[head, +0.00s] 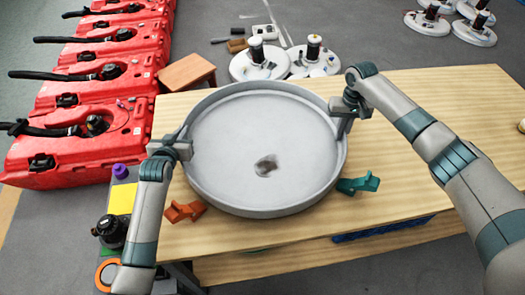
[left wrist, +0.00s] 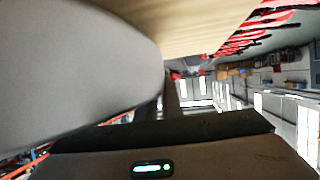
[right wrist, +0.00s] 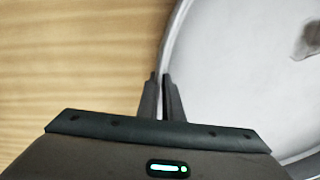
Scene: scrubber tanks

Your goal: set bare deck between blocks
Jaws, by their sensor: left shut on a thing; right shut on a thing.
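The bare deck (head: 235,140) is a wide, round, grey pan with a raised rim and a dark patch with a small hole inside. It is over the left part of the wooden table. I cannot tell whether it touches the table. My left gripper (head: 184,148) is shut on its left rim; in the left wrist view the deck (left wrist: 70,70) fills the upper left and hides the fingertips. My right gripper (head: 339,108) is shut on its upper right rim, with both fingers (right wrist: 162,95) pinching the wall. An orange block (head: 184,211) and a teal block (head: 358,184) lie near its front edge, left and right.
The wooden table (head: 430,95) is clear to the right. Red tanks (head: 90,95) with black hoses line the left. Round white decks with fittings (head: 262,62) stand behind the table, beside a brown stool (head: 186,71). A black part and yellow pad (head: 122,199) sit at the left.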

